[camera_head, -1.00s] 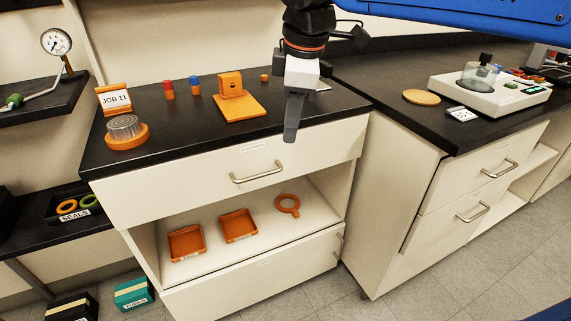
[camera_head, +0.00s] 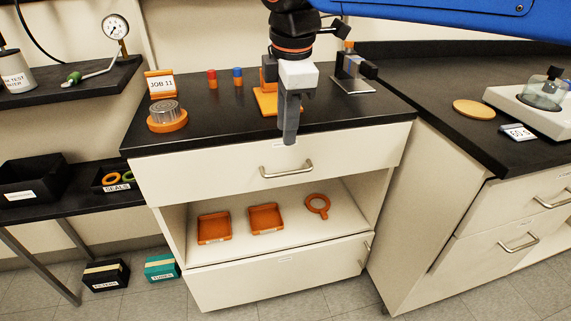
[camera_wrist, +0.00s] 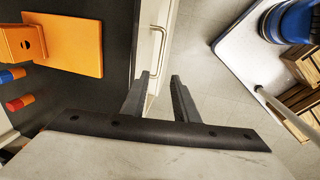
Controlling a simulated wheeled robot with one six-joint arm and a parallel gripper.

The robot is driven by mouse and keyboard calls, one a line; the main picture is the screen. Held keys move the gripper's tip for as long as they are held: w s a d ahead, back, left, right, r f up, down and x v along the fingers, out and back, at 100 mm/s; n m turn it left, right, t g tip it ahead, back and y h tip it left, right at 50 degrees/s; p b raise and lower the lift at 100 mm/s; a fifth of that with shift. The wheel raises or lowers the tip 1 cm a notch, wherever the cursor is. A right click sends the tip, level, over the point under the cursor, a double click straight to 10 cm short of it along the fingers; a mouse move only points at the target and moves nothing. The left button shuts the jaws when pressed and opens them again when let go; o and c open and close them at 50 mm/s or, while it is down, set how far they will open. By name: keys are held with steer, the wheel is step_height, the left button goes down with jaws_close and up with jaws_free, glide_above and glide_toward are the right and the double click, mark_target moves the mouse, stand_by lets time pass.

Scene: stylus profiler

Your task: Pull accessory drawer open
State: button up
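The upper drawer (camera_head: 215,173) of the cream cabinet looks shut under the black worktop. Its small label is unreadable here. A metal bar handle (camera_head: 286,170) is on its front and also shows in the wrist view (camera_wrist: 158,55). My gripper (camera_head: 290,138) points down near the worktop's front edge, above the handle in the head view and apart from it. In the wrist view its two fingers (camera_wrist: 158,85) are spread with nothing between them, and the handle lies just beyond the tips. A lower drawer (camera_head: 285,270) below the open shelf also looks shut.
An orange stand (camera_head: 265,102), a metal cylinder on an orange base (camera_head: 168,125) and small red and blue pieces are on the worktop (camera_head: 200,137). Orange trays (camera_head: 214,228) lie on the shelf. Another cabinet (camera_head: 440,200) stands at right.

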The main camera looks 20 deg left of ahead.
mark_target(284, 173)
steer(key=f, duration=0.4)
steer(key=w+f, duration=0.1)
steer(key=f, duration=0.3)
steer(key=w+a+f, duration=0.1)
steer(key=f, duration=0.3)
steer(key=shift+c, duration=0.7)
jaws_close()
steer(key=shift+a, duration=0.1)
stand_by(0.4)
